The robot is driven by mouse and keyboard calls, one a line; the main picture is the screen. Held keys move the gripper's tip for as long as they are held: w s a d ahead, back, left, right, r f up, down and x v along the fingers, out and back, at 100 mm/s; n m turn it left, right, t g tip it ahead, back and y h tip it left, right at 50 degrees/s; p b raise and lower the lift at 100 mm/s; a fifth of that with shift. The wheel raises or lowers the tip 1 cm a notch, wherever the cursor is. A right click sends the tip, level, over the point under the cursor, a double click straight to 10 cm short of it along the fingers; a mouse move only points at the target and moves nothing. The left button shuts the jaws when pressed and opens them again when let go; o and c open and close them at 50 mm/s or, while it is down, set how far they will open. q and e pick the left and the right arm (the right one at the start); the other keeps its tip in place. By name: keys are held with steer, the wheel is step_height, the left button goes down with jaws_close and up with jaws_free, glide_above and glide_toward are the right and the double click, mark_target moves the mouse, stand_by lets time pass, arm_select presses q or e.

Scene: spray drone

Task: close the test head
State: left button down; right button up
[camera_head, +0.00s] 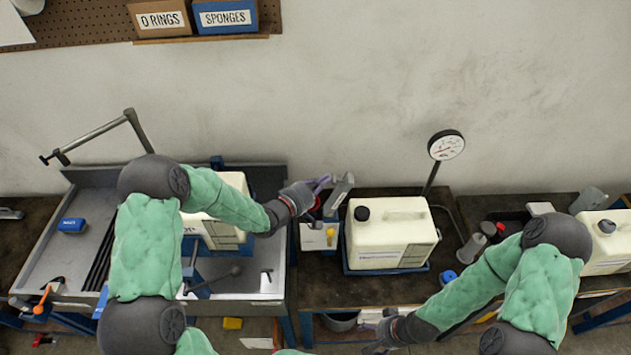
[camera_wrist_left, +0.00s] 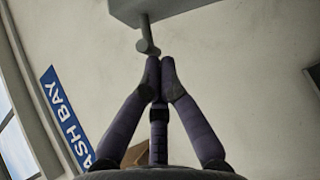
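A grey arm-like part (camera_head: 339,194), which looks like the test head, stands tilted up at the back of a small white-fronted unit (camera_head: 318,238) between the two work areas. My left gripper (camera_head: 322,184) is just left of its upper end. In the left wrist view, my left gripper's fingertips (camera_wrist_left: 161,68) are together with nothing seen between them. A grey block (camera_wrist_left: 165,8) with a short round knob (camera_wrist_left: 148,46) shows just beyond the tips; contact is not clear. My right gripper (camera_head: 376,347) is low at the bottom edge, partly cut off.
A cream tank (camera_head: 390,235) stands in a blue tray right of the unit, with a pressure gauge (camera_head: 446,146) behind it. Another cream tank (camera_head: 222,215) is behind my left arm in the grey sink bench (camera_head: 60,262).

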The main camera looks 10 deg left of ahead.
mark_target(346, 181)
arm_select(q)
steer(key=d+m, duration=0.1)
steer(key=d, duration=0.1)
steer(key=w+d+g+y, duration=0.1)
steer(key=d, duration=0.1)
steer(key=d+m+g+y, duration=0.1)
steer(key=d, duration=0.1)
steer(key=shift+w+d+m, duration=0.25)
steer(key=shift+w+m, duration=0.05)
steer(key=shift+w, duration=0.1)
steer(key=w+d+f+m+g+y+b, duration=0.1)
steer(key=w+d+f+y+b, duration=0.1)
steer(key=d+f+b, duration=0.2)
steer(key=shift+w+d+f, duration=0.4)
steer(key=shift+d+f, duration=1.2)
steer(key=shift+d, duration=1.15)
arm_select(e)
steer(key=shift+f, duration=1.95)
